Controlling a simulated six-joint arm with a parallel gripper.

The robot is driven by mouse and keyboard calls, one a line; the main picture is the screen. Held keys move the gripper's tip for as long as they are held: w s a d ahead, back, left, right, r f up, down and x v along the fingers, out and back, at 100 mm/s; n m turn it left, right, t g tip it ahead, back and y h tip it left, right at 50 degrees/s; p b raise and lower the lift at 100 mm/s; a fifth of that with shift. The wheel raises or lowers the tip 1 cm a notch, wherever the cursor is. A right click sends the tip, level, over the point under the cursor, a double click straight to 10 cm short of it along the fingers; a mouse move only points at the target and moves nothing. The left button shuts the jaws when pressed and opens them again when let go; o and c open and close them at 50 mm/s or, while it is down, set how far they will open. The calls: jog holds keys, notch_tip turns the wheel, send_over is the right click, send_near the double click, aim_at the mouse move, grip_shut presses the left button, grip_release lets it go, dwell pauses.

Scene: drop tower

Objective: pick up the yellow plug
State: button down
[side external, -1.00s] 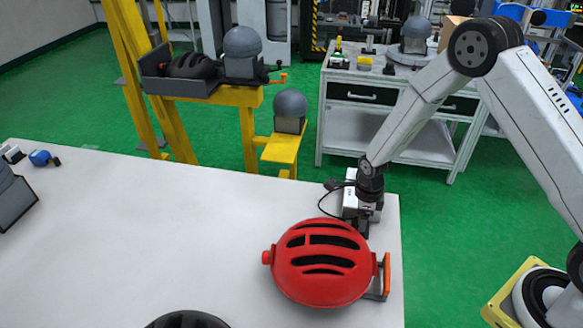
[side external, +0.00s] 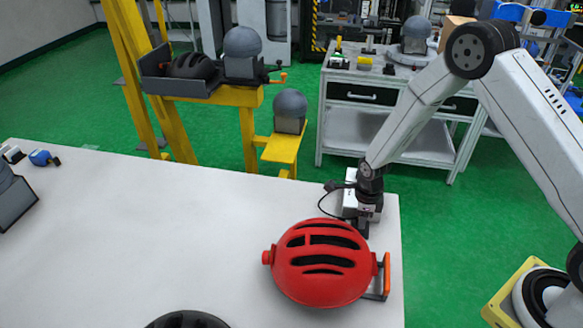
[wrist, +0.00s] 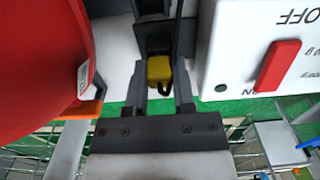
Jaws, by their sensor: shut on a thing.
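The yellow plug (wrist: 159,71) shows in the wrist view between the two fingers of my gripper (wrist: 160,88). The fingers are shut on it, and a small dark loop shows on its near end. In the side external view my gripper (side external: 361,226) points down near the table's far right corner, behind the red helmet. The plug is hidden there by the helmet and the gripper. I cannot tell whether the plug touches the table.
The red helmet (side external: 318,265) sits close to my gripper, with an orange-handled bracket (side external: 385,276) at its right. A white box with a red switch (wrist: 278,66) stands right beside the fingers.

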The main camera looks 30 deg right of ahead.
jog(key=shift+r, duration=0.15)
jog(key=shift+r, duration=0.8)
jog(key=s+r, duration=1.1)
jog(key=s, duration=0.3)
jog(key=shift+a, duration=0.15)
jog(key=shift+w, duration=0.1)
jog(key=w+a+f, duration=0.1)
jog(key=w+f, duration=0.2)
jog(key=w, duration=0.6)
jog(key=w+a+f, duration=0.2)
jog(key=w+f, duration=0.2)
jog(key=w, duration=0.4)
jog(key=shift+w+a, duration=0.25)
jog(key=shift+w, duration=0.1)
jog(key=shift+f, duration=0.2)
jog(key=shift+f, duration=0.75)
